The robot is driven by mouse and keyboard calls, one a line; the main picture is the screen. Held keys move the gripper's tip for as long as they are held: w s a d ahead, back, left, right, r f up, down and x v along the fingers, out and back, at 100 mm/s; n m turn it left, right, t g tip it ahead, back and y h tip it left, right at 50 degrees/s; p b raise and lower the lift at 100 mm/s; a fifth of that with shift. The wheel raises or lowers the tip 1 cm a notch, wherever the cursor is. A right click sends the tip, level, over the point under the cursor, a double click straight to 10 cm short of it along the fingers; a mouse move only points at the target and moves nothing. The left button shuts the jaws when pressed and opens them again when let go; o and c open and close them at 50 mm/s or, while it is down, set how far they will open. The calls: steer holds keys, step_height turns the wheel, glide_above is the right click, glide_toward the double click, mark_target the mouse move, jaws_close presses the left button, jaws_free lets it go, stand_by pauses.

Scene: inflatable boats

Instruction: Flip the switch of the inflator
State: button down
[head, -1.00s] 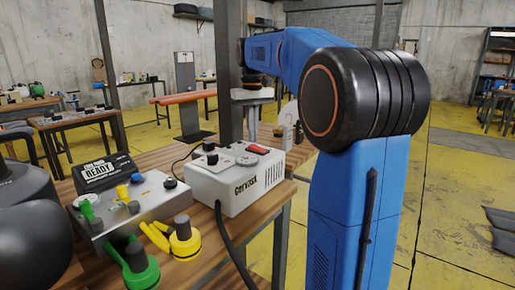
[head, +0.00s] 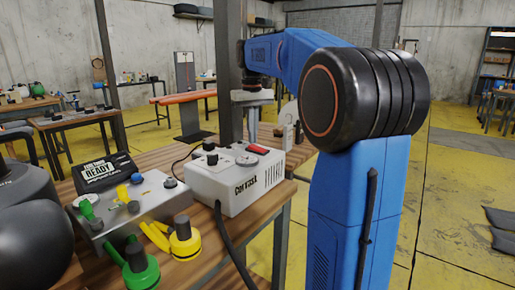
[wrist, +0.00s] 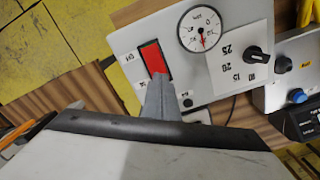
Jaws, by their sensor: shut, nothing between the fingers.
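The inflator is a white box (head: 236,187) with a gauge and knobs, on the wooden table. Its red rocker switch (head: 257,149) is on the top face, near the far right edge. The switch (wrist: 150,60) shows in a dark frame beside the gauge in the wrist view.
A grey control box (head: 130,212) with a READY display (head: 103,172) and coloured knobs stands left of the inflator. Green (head: 140,268) and yellow (head: 184,240) fittings lie in front.

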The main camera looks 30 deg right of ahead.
steer(key=shift+f, duration=0.65)
stand_by(0.4)
steer(key=shift+r, duration=3.5)
